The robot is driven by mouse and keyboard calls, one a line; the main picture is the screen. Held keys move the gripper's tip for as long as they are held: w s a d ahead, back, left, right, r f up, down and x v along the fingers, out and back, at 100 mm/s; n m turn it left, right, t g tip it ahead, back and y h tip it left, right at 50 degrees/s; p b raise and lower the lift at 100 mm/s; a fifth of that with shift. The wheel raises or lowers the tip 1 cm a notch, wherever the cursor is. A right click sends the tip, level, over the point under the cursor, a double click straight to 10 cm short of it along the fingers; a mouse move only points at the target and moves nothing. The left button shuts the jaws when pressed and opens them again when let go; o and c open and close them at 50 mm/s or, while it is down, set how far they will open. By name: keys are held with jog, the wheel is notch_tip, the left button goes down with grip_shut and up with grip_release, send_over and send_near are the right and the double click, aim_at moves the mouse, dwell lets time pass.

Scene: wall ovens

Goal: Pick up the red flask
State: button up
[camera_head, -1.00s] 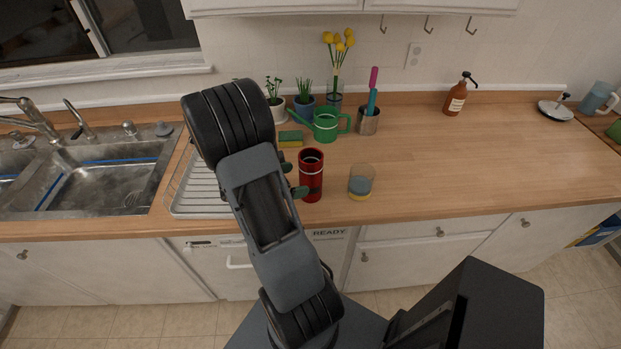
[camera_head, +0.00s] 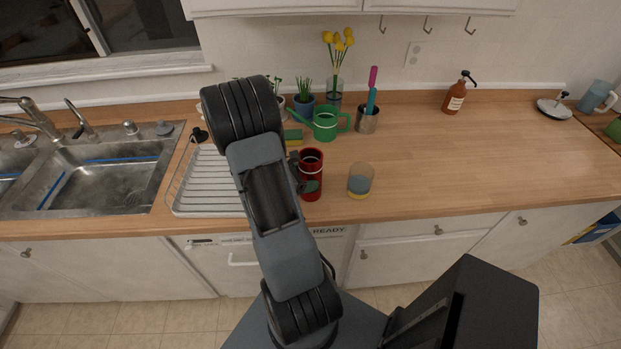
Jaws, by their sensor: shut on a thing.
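The red flask (camera_head: 312,165) stands upright on the wooden counter near its front edge, in the middle of the head view. It has an open dark top and a pale ring around its upper part. My gripper (camera_head: 309,186) is at the flask's lower part, with one fingertip showing against its front. It is shut on the flask. My arm comes from below and hides the rest of the gripper and the flask's left side. I cannot see clearly whether the flask's base touches the counter.
A glass (camera_head: 360,181) stands close to the right of the flask. A green watering can (camera_head: 326,123) and a sponge (camera_head: 293,137) are behind it. A wire drying rack (camera_head: 205,185) lies to the left, beside the sink (camera_head: 100,180). The counter's right half is mostly clear.

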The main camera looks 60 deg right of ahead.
jog(key=c, duration=0.6)
jog(key=shift+c, duration=0.4)
jog(key=shift+r, duration=0.25)
